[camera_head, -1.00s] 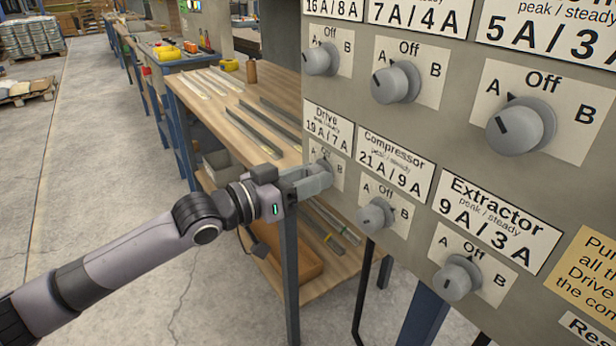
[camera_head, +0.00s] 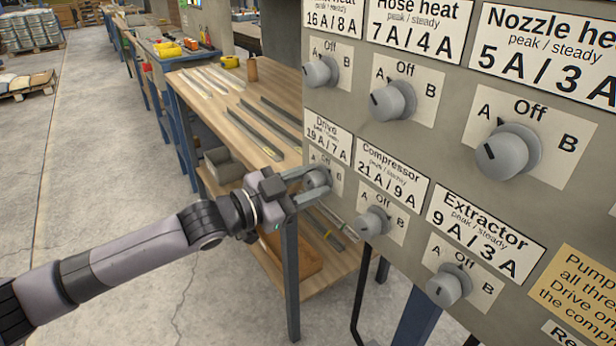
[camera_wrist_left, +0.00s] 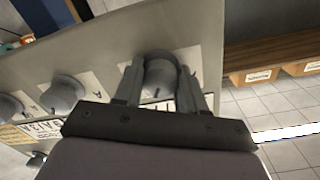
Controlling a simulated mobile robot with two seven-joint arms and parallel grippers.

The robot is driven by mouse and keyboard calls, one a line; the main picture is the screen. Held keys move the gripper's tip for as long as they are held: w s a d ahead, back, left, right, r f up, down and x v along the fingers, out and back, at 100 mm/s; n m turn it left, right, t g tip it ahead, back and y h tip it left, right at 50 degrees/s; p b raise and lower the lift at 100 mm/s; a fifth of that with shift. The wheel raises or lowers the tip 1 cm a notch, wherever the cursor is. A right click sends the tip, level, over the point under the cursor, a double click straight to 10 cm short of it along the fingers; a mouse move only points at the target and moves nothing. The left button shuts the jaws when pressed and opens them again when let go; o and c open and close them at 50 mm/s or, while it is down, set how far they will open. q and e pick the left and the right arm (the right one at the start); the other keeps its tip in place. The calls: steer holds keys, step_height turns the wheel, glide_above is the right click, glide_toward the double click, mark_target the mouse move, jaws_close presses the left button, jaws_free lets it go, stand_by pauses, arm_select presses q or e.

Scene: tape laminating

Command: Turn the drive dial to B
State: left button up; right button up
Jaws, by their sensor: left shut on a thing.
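The Drive dial (camera_head: 318,177) is a grey round knob on the upright grey panel, under the label "Drive 19A/7A" (camera_head: 327,136). My left gripper (camera_head: 308,185) is shut on this dial, with one finger on each side of it. In the left wrist view the dial (camera_wrist_left: 162,74) sits between the two fingers (camera_wrist_left: 160,88), and a dark pointer mark shows on its face. The fingers partly cover the dial's plate in the head view, and I cannot tell which letter the pointer faces. My right gripper is not in view.
The Compressor dial (camera_head: 374,222) is close to the right of the Drive dial, and the Extractor dial (camera_head: 448,286) is further right. A row of dials, including Hose heat (camera_head: 392,102), is above. A wooden workbench (camera_head: 215,115) with metal bars stands behind my left gripper.

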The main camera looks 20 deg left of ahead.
mark_target(307, 185)
arm_select(q)
steer(key=shift+r+m+p, duration=0.1)
steer(key=shift+m+p, duration=0.2)
steer(key=shift+m, duration=0.8)
steer(key=o, duration=1.1)
steer(key=shift+w, duration=0.1)
steer(key=shift+c, duration=0.2)
steer(key=v, duration=0.6)
steer(key=shift+b, duration=0.3)
steer(key=shift+s+a, duration=0.3)
steer(key=shift+s, duration=0.15)
